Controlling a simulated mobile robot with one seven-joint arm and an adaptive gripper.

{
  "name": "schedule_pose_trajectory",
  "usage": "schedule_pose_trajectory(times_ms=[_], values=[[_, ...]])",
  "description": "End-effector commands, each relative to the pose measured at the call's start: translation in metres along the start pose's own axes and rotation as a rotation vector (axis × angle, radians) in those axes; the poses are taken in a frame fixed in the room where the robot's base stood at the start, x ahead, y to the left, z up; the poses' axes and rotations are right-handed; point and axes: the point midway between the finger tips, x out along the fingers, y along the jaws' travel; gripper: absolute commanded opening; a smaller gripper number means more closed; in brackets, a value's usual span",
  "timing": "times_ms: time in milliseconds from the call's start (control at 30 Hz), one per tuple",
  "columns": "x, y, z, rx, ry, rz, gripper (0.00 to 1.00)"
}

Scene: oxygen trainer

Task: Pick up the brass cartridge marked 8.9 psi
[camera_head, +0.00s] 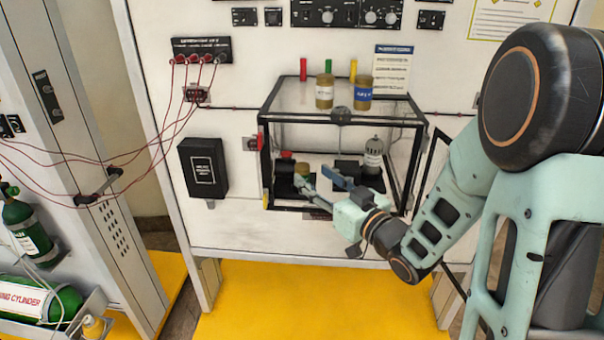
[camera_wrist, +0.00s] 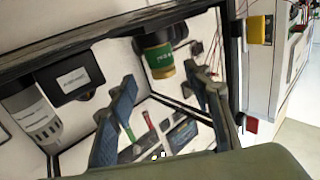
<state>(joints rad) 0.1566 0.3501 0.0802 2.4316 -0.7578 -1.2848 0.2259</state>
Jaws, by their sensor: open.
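My gripper (camera_head: 312,177) reaches into the open front of a clear-walled, black-framed box (camera_head: 268,150), fingers apart and empty. In the wrist view, my gripper (camera_wrist: 159,76) has a brass cartridge with a green band (camera_wrist: 159,61) beyond and between its blue-padded fingertips, with no clear contact. Its writing is too small to read surely. In the head view this cartridge (camera_head: 302,168) is partly hidden by my gripper. Two more brass cartridges stand on the box's top: one white-labelled (camera_head: 324,92), one blue-labelled (camera_head: 363,94). I cannot read a marking of 8.9 psi on any.
A grey cylinder (camera_head: 373,153) stands inside the box at right. Red, green and yellow pieces stand along the top's back edge. The box's frame edges lie close around my gripper. Green gas cylinders (camera_head: 27,232) are at far left. The yellow floor (camera_head: 300,300) in front is clear.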

Motion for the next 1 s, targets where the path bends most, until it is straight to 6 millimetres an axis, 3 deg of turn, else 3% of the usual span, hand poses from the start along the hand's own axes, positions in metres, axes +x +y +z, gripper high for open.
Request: schedule_pose_trajectory(times_ms=[500,767,1000], values=[[0.052,-0.004,0.006,-0.001,0.000,-0.002,0.46],[0.055,-0.004,0.008,-0.002,0.000,0.000,0.46],[0.055,-0.004,0.008,-0.002,0.000,-0.001,0.21]])
